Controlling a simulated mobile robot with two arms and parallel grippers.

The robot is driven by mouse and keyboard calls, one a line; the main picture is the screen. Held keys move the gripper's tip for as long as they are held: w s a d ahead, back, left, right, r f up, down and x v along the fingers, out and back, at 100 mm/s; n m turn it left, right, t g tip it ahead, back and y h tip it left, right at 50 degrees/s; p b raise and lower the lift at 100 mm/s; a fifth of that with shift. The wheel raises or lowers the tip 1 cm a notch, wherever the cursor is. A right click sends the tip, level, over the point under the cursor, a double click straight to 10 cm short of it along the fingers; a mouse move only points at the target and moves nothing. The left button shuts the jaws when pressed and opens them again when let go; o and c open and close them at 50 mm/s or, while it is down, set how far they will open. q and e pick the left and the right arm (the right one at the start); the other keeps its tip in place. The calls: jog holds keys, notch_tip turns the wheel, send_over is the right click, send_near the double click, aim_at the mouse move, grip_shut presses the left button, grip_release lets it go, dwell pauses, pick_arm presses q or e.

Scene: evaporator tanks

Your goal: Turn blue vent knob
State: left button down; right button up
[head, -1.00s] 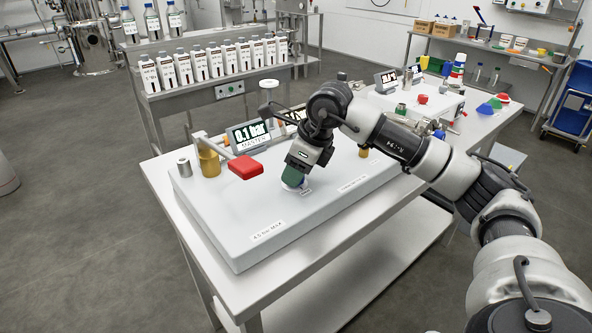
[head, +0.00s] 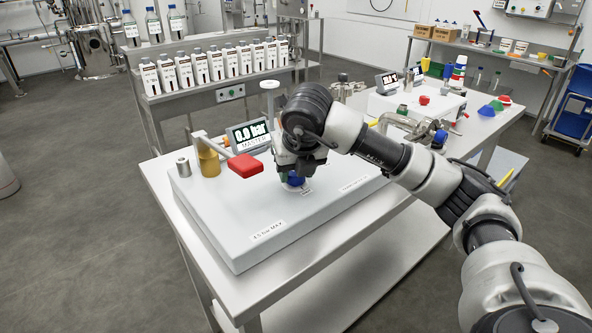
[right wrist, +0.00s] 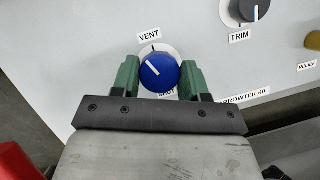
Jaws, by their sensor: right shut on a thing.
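The blue vent knob (right wrist: 159,72) sits on the top of the light grey panel, under a VENT label (right wrist: 149,36) in the right wrist view. Its white pointer line slants to the upper left. My right gripper (right wrist: 158,76) has its green fingers on both sides of the knob and is shut on it. My left gripper is in neither view.
A red lever handle (head: 245,166) and a brass cylinder (head: 208,163) stand left of my gripper. A black TRIM knob (right wrist: 249,10) is at the upper right in the wrist view. The panel's front part is clear.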

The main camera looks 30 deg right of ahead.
jog(key=shift+m+g+h, duration=0.4)
jog(key=shift+m+h, duration=0.3)
jog(key=shift+m, duration=1.5)
jog(key=o, duration=0.9)
jog(key=shift+o, duration=0.2)
jog(key=shift+a, duration=0.1)
jog(key=p+v, duration=0.3)
jog(key=v, duration=0.7)
jog(key=shift+r, duration=0.35)
jog(key=shift+a+f, duration=0.1)
